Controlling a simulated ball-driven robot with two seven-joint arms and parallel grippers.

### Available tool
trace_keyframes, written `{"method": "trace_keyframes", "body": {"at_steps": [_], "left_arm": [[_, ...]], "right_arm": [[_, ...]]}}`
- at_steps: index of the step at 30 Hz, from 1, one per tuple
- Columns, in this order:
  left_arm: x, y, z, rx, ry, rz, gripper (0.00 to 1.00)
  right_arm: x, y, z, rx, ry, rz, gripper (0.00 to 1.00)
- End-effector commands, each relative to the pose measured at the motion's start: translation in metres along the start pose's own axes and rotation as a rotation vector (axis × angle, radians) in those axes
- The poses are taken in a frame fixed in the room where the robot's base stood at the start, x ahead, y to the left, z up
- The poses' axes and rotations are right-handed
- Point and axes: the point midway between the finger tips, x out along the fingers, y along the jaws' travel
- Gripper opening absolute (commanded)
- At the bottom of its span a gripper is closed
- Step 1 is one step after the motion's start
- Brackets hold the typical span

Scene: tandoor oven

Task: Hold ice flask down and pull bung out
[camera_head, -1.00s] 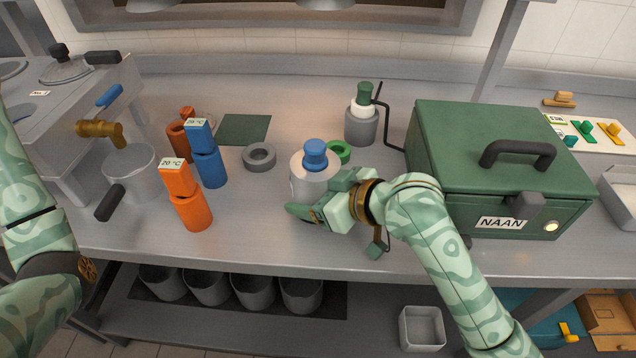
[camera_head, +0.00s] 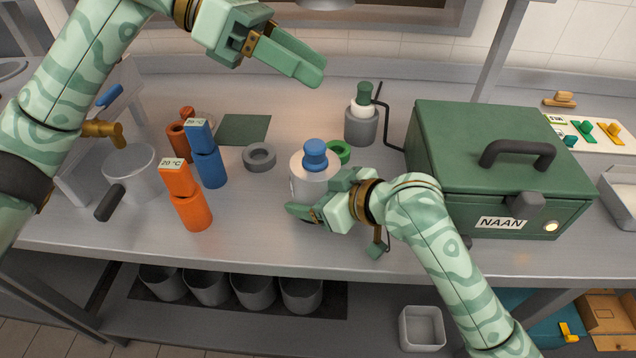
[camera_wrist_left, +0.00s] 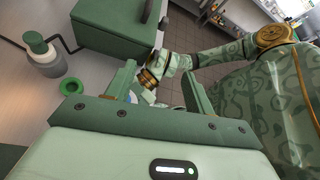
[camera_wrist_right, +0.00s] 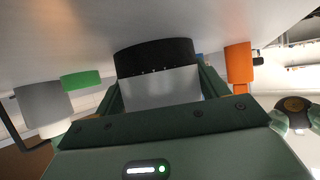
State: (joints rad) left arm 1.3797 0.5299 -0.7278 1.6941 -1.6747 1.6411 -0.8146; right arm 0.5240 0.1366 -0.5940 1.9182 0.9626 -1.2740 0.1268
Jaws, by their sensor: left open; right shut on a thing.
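The ice flask (camera_head: 300,181), a pale grey cylinder with a blue bung (camera_head: 315,155) in its top, stands upright on the steel counter. My right gripper (camera_head: 318,208) is shut around the flask's body from the front right. In the right wrist view the flask (camera_wrist_right: 160,88) fills the space between the fingers, with a dark band at one end. My left gripper (camera_head: 298,62) is open and empty, high above the counter, behind the flask in the picture and apart from it. In the left wrist view the flask is mostly hidden behind my gripper.
A green NAAN box (camera_head: 500,150) stands right of the flask. A grey pot with a green top (camera_head: 361,125) is behind. A grey ring (camera_head: 259,157), a green ring (camera_head: 338,152), and blue (camera_head: 211,168) and orange (camera_head: 192,212) cylinders stand nearby. The front counter strip is clear.

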Motion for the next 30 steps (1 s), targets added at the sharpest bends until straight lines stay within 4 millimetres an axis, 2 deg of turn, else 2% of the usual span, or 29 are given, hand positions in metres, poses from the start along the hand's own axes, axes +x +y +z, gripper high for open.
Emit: {"method": "trace_keyframes", "body": {"at_steps": [3, 6, 9, 14, 24, 30], "left_arm": [[0.014, 0.021, -0.040, 0.088, 0.225, 0.088, 0.53], [0.017, 0.033, -0.065, 0.134, 0.356, 0.130, 0.53], [0.017, 0.039, -0.079, 0.160, 0.428, 0.151, 0.53], [0.028, 0.044, -0.089, 0.170, 0.457, 0.155, 0.53], [0.067, 0.052, -0.107, 0.169, 0.453, 0.157, 0.53], [0.078, 0.054, -0.112, 0.169, 0.452, 0.157, 0.53]], "right_arm": [[0.001, 0.000, 0.002, 0.002, -0.005, 0.000, 0.45], [0.001, 0.000, 0.002, 0.002, -0.005, 0.000, 0.45], [0.001, 0.000, 0.002, 0.002, -0.005, 0.000, 0.45], [0.001, 0.000, 0.002, 0.002, -0.005, 0.000, 0.45], [0.001, 0.000, 0.002, 0.002, -0.005, 0.000, 0.45], [0.001, 0.000, 0.002, 0.002, -0.005, 0.000, 0.45]]}}
